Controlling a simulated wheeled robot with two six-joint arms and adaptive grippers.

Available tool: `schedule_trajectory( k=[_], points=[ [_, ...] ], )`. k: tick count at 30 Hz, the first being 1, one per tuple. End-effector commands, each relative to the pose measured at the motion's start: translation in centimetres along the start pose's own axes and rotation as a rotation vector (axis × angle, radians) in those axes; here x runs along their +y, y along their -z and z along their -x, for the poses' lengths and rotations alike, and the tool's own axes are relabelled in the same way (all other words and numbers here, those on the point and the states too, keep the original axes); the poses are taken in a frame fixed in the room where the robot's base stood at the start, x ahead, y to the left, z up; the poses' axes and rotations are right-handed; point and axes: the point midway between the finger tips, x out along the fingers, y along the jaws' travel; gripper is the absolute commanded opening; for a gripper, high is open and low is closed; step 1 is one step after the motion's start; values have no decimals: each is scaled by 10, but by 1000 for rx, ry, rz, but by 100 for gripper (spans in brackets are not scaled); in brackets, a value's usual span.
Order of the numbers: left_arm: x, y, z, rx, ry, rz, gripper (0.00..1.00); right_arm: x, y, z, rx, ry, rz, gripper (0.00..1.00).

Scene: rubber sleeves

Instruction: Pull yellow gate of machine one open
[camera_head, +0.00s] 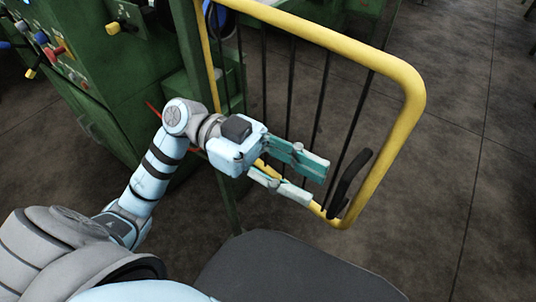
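The yellow gate (411,86) is a tubular yellow frame with thin black vertical bars. It extends to the right from a green post on the green machine (95,75). A black curved handle (346,184) is fixed at the gate's lower right corner. My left gripper (319,183) is in front of the gate's lower part, its two fingers apart and nothing between them. The fingertips point right toward the handle, with a small gap in the picture. The gripper hides part of the lower rail and bars. My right gripper is out of view.
The machine's panel at the upper left carries coloured knobs and levers (53,50). The green post (208,95) stands behind my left arm. The dark floor (475,190) right of the gate is clear.

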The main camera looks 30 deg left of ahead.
Motion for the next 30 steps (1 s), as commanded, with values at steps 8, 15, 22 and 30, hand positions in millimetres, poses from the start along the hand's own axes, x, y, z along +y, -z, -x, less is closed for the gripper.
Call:
schedule_trajectory(
  k=[8, 15, 22, 30],
  points=[
    [0, 0, 58, -2, 2, 2, 31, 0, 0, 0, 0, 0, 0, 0],
    [0, 1, 63, 2, 1, -2, 31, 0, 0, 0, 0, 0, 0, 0],
    [0, 1, 62, 2, 0, -2, 31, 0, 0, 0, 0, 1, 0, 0],
    [-1, -78, 41, -187, 83, 120, 31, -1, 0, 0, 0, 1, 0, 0]
  ],
)
